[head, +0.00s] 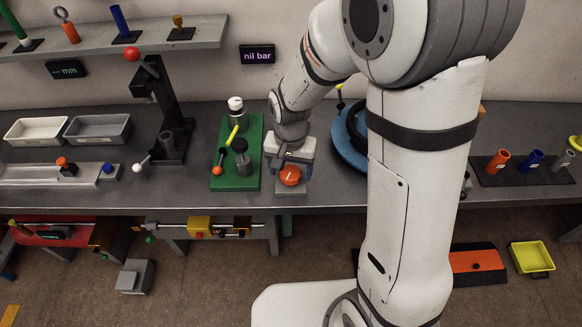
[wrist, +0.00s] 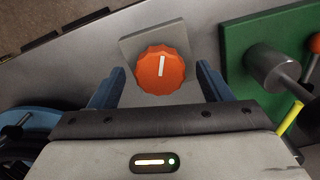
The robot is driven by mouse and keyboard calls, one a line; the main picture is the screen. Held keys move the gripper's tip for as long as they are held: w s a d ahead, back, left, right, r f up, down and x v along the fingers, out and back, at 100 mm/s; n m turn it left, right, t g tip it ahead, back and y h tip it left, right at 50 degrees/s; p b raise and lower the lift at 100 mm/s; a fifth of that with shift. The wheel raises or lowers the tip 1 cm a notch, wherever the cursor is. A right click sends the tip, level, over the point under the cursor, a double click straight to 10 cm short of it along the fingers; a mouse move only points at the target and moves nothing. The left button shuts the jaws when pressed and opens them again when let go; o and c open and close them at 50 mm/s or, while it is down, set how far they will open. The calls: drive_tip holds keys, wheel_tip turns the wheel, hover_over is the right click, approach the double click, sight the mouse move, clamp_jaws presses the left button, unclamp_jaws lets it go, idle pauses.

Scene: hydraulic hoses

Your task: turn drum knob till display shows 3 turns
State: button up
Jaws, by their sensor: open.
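An orange scalloped knob (head: 290,176) with a white pointer line sits on a grey square plate at the bench's front edge; in the wrist view the knob (wrist: 161,69) lies between my fingertips. My gripper (head: 291,168) is open, its blue fingers on either side of the knob, with gaps showing in the wrist view (wrist: 161,72). The pointer is nearly straight up there, tilted slightly right. A blue round drum (head: 345,150) stands to the right, mostly hidden by my arm. I cannot tell which knob is the drum's. No display reading turns is visible.
A wall display (head: 257,54) reads "nil bar"; another (head: 66,69) ends in "mm". A green board (head: 222,180) with fittings and a yellow-handled lever is close left of my gripper. A black stand (head: 172,110) with red ball rises farther left. Trays lie at far left.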

sight(291, 173)
drive_tip(key=c, duration=1)
drive_tip(key=n+b, duration=0.1)
drive_tip(key=n, duration=0.1)
drive_tip(key=shift+n, duration=1.4)
drive_tip(key=o, duration=1)
wheel_tip(291, 173, up, 8)
drive_tip(key=shift+f, duration=0.1)
